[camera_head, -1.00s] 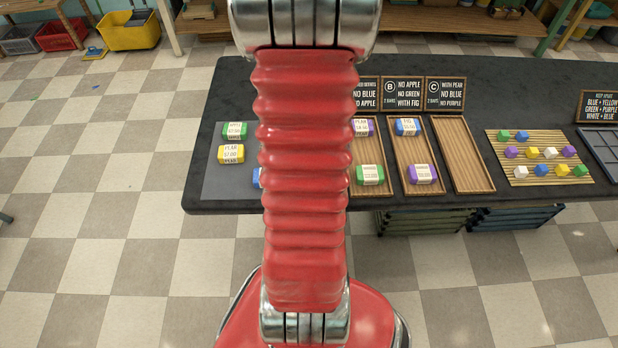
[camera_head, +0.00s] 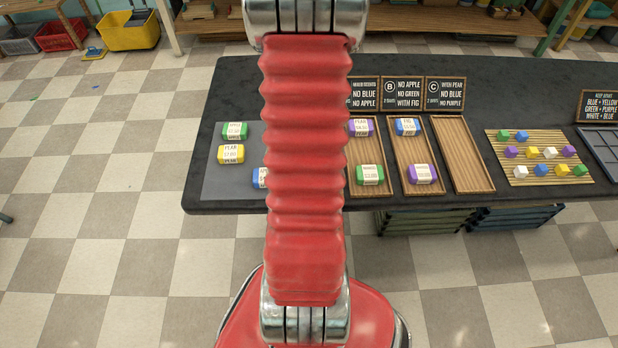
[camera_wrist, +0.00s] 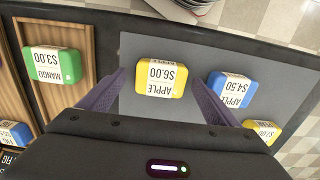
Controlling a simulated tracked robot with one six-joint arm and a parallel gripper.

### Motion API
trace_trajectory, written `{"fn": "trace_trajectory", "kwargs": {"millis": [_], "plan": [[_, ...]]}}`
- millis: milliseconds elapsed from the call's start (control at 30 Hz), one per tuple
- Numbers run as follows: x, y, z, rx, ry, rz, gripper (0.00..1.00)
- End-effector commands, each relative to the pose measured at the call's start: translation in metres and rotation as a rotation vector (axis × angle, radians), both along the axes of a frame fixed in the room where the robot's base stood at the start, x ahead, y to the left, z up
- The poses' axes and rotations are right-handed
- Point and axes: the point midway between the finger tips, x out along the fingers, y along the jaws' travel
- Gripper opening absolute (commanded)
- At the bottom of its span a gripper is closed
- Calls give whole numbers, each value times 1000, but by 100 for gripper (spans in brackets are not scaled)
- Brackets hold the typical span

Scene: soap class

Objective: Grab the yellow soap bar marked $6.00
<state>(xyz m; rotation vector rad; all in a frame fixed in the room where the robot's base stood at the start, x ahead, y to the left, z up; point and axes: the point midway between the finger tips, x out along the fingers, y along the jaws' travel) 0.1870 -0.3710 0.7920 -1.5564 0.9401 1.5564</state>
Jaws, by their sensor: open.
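The yellow soap bar marked $6.00 (camera_wrist: 160,75) lies on the grey mat (camera_wrist: 135,45) in the wrist view, its APPLE label upside down. My gripper (camera_wrist: 158,77) is open, with one dark finger on each side of this bar. I cannot tell how far the fingers are above the mat. In the head view my arm hides this bar and the gripper. A second yellow bar (camera_head: 231,154), marked $7.00, lies at the left of the mat.
A blue bar marked $4.50 (camera_wrist: 232,88) lies close beside the right finger. A green bar (camera_head: 235,131) is on the mat's far left. Wooden trays with bars stand right of the mat; tray C (camera_head: 463,155) is empty. Colored blocks lie on a slatted mat (camera_head: 500,175).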

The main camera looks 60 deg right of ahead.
Motion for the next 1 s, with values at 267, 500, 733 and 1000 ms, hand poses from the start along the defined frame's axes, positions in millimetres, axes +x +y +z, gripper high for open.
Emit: {"fn": "trace_trajectory", "kwargs": {"millis": [267, 500, 733, 1000], "plan": [[0, 0, -1, 0, 0, 0, 84], [0, 0, -1, 0, 0, 1, 84], [0, 0, -1, 0, 0, 1, 72], [0, 0, -1, 0, 0, 1, 53]]}}
